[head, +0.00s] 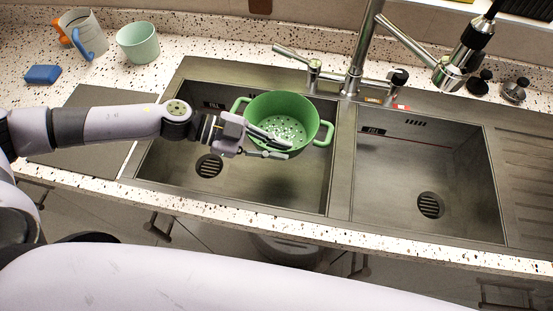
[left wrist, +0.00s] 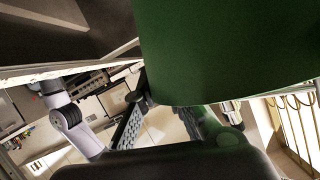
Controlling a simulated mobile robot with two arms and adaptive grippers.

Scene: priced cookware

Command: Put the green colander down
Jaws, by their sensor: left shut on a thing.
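The green colander (head: 284,108) is a round bowl with two side handles and a perforated bottom. In the head view it is over the right part of the left sink basin, upright or slightly tilted. My left gripper (head: 277,147) is shut on the near side of its wall. In the left wrist view the colander (left wrist: 225,50) fills the upper right, and the gripper's fingers (left wrist: 165,125) show below it. Whether its base touches the basin is hidden. My right gripper is not in view.
The left basin (head: 180,150) and the empty right basin (head: 425,175) sit side by side. A tall faucet (head: 360,50) stands behind them. A mint cup (head: 138,42), a white-and-blue mug (head: 82,33) and a blue block (head: 42,74) are on the speckled counter at the back left.

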